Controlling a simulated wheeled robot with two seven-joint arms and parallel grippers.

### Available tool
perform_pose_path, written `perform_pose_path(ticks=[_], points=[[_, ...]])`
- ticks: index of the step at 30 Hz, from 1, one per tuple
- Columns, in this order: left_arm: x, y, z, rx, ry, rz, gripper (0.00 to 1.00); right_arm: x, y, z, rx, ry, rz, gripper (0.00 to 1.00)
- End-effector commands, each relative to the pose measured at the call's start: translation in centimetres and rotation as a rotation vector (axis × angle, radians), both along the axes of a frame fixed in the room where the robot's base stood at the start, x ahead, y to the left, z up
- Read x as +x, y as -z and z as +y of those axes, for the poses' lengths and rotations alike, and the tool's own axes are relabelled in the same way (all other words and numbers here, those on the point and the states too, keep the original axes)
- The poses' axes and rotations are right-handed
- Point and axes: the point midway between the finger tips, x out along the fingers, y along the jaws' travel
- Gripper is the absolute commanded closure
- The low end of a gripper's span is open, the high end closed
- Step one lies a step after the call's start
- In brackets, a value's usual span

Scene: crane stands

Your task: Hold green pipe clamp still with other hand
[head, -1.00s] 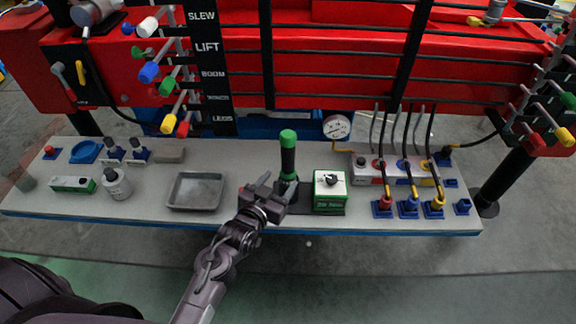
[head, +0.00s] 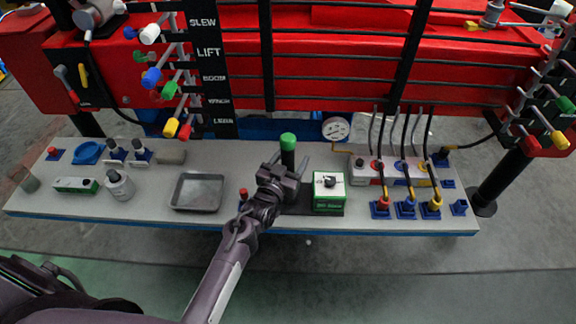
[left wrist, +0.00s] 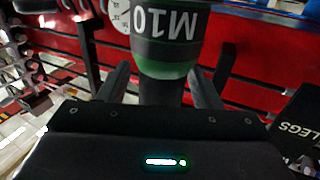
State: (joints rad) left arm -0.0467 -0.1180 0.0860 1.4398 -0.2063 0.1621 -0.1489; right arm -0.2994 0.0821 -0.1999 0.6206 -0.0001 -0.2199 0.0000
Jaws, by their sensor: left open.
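The green pipe clamp (head: 288,141) appears as an upright dark cylinder with a green top on the bench. In the left wrist view its dark body (left wrist: 168,55) carries an upside-down M10 label above a green band. My left gripper (head: 288,163) is open in front of the clamp, hiding its lower part. In the left wrist view, the open fingers (left wrist: 160,88) lie on either side of the clamp's narrower dark stem. I cannot tell whether they touch it. My right gripper is not in view.
A green box with a white top (head: 328,192) stands close right of my gripper. A small red-topped item (head: 243,195) is close on the left, beside a grey tray (head: 198,193). Colored plugs and hoses (head: 408,205) fill the right end of the bench (head: 140,200).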

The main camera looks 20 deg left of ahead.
Motion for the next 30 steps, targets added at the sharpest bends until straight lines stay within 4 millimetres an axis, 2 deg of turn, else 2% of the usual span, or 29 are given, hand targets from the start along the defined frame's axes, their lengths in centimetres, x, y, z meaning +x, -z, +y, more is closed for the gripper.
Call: perform_pose_path(ticks=[5, 18, 19, 30], points=[[-0.02, 0.07, 0.00, 0.000, 0.000, 0.001, 0.42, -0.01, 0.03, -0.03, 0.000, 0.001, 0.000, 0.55], [-0.05, 0.07, -0.01, 0.000, 0.000, 0.001, 0.98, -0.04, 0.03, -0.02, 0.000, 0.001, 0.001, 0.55], [-0.05, 0.07, -0.01, 0.000, 0.000, 0.001, 1.00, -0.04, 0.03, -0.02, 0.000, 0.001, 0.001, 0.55], [0.06, -0.32, -0.03, 0.000, 0.000, -0.007, 1.00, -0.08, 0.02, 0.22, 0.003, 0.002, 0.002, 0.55]])
